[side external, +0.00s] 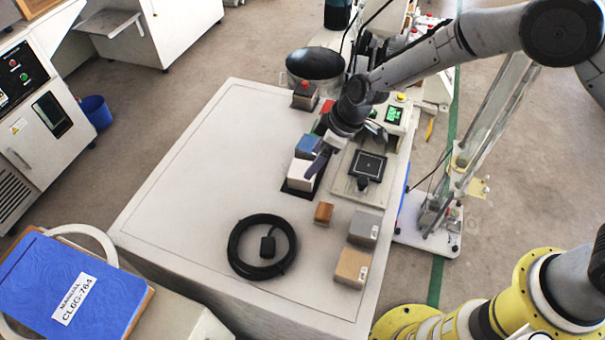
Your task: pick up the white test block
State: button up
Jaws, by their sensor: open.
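The white test block (300,175) stands on a dark pad (290,190) on the light table, just in front of a blue block (307,147). My gripper (324,158) is at the block's right, close to its upper right edge. One grey finger shows against the block's right side; the other finger is hard to make out. The gripper is open. I cannot tell whether it touches the block.
A coiled black cable (262,246) lies in front. A small brown block (323,213), a grey box (364,228) and a tan box (352,267) stand at front right. A device with a black plate (368,166) is right of the gripper. The table's left (200,180) is clear.

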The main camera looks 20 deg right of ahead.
aim_at(303, 169)
jog(key=shift+w+x, duration=0.15)
jog(key=shift+x, duration=1.6)
jog(key=shift+w+x, duration=0.1)
jog(key=shift+x, duration=1.65)
jog(key=shift+a+r, duration=0.1)
jog(key=shift+a, duration=0.05)
grip_shut()
jog(key=shift+r, duration=0.1)
